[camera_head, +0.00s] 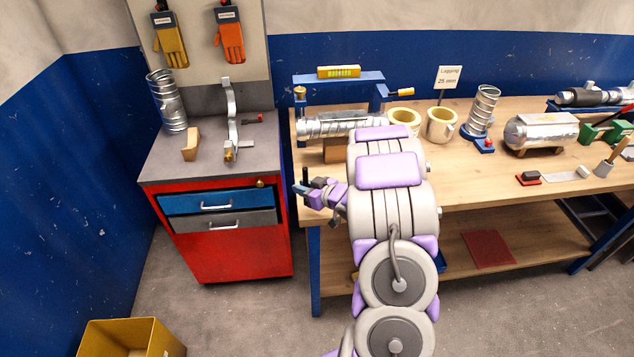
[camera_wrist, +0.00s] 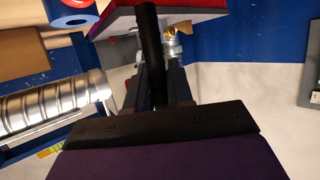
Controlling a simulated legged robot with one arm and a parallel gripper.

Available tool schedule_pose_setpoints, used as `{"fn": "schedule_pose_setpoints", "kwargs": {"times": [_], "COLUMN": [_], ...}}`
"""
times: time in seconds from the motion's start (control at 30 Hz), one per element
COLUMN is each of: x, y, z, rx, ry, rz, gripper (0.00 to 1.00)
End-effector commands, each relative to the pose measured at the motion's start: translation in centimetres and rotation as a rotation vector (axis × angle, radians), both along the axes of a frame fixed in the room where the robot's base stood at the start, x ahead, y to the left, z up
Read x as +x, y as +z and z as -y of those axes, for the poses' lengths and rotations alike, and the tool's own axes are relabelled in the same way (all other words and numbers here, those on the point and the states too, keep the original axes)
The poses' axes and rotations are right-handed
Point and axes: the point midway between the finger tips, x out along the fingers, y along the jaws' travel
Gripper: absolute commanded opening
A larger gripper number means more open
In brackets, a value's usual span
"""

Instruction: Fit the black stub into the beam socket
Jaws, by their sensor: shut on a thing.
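My gripper (camera_head: 312,189) is at the left end of the bench, near its front edge, left of my arm. It is shut on the black stub (camera_head: 305,175), which points up there. In the wrist view the stub (camera_wrist: 149,45) is a dark rod between the fingers (camera_wrist: 153,84). The blue beam (camera_head: 352,80) spans above a silver spiral duct (camera_head: 335,126) at the back left of the bench. A brass fitting (camera_head: 300,92) is at the beam's left end. I cannot make out the socket opening. The stub is apart from the beam, in front of it and lower.
A yellow level (camera_head: 339,72) lies on the beam. An orange-tipped tool (camera_head: 401,92) is at its right end. Cream pipe sections (camera_head: 441,126) stand to the right.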

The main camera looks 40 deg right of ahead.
Motion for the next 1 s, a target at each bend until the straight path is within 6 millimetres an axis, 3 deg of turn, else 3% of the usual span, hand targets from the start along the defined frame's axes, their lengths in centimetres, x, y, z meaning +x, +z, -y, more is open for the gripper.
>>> {"fn": "schedule_pose_setpoints", "kwargs": {"times": [0.47,0.67,0.9,1.0], "x": [3.5,3.8,3.8,3.8], "y": [-0.8,-1.2,-4.5,-5.0], "z": [7.5,8.2,7.7,7.8], "rx": [-0.004,0.001,0.001,0.001], "ry": [-0.002,-0.002,-0.001,0.000], "rz": [0.002,-0.003,-0.011,-0.012], "gripper": [0.00,0.00,0.00,0.00]}}
